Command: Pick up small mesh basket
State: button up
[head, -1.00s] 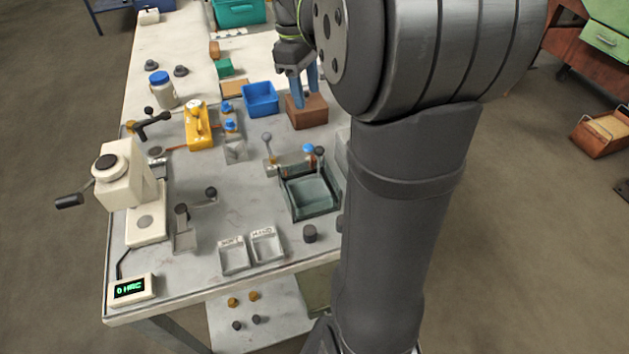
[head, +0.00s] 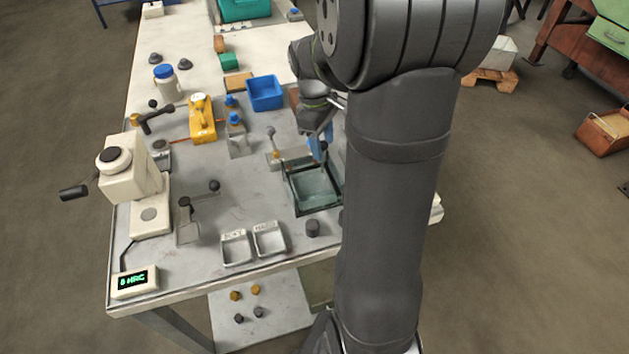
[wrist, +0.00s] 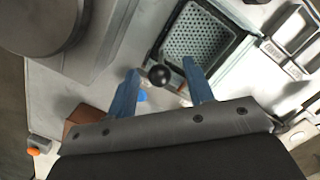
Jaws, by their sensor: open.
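In the head view the grey-green tank (head: 296,203) stands near the bench's right edge, and the mesh is hard to make out. A black ball knob (wrist: 159,76) beside the tank's rim seems to belong to the basket's handle; I cannot trace the join. My gripper (wrist: 160,69) is open and empty, with its blue fingers either side of the knob in the wrist view. In the head view my gripper (head: 318,143) is above the tank's back end, partly hidden by my arm.
A lever with a metal ball (head: 270,131) stands left of the tank. Two small white trays (head: 236,262) and a dark cylinder (head: 313,229) are in front. A blue bin (head: 265,92) and brown block (head: 294,97) lie behind. The hardness tester (head: 128,172) is far left.

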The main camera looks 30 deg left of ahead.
jog(key=shift+d+f, duration=0.1)
jog(key=shift+f, duration=0.75)
grip_shut()
jog(key=shift+r, duration=0.15)
